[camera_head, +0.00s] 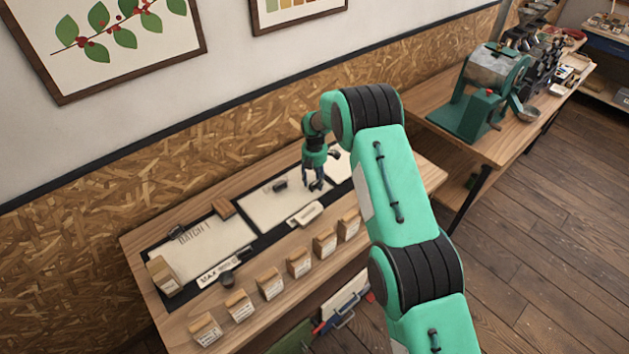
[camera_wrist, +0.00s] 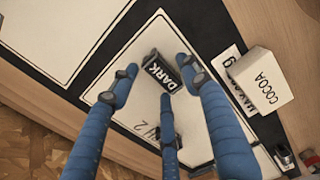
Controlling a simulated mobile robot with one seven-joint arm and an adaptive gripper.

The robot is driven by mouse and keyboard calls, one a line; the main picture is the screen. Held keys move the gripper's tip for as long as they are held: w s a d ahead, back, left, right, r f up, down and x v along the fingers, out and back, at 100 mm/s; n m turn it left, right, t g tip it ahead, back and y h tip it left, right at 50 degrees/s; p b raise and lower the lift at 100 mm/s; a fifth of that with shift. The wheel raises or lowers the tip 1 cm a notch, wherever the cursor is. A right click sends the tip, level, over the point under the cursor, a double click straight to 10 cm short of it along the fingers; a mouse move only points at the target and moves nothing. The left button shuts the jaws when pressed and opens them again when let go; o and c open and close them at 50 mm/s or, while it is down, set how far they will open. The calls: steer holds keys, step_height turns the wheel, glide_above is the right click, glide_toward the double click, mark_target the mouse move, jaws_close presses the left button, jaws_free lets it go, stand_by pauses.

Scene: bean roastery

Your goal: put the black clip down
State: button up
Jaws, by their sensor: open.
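The black clip (camera_wrist: 158,72), a small black block with a white "DARK" label, shows in the wrist view. It appears to rest on a white panel (camera_wrist: 130,98) marked with a "2". My gripper (camera_wrist: 166,92) is open, its blue fingers spread around the clip with visible gaps. In the head view my gripper (camera_head: 314,184) is low over the worktop, at the right part of the middle white panel (camera_head: 262,212). I cannot clearly make out the clip between the fingers there.
Small dark pieces (camera_head: 280,186) lie on the panels. Several kraft bags (camera_head: 299,262) line the table's front. A white plate (camera_head: 303,214) borders the middle panel. A "COCOA" box (camera_wrist: 262,80) stands near the fingers. A green machine (camera_head: 484,95) stands on the table behind right.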

mark_target(315, 182)
steer(key=shift+r, duration=0.15)
step_height(315, 182, up, 12)
stand_by(0.7)
stand_by(0.5)
steer(key=shift+r, duration=0.1)
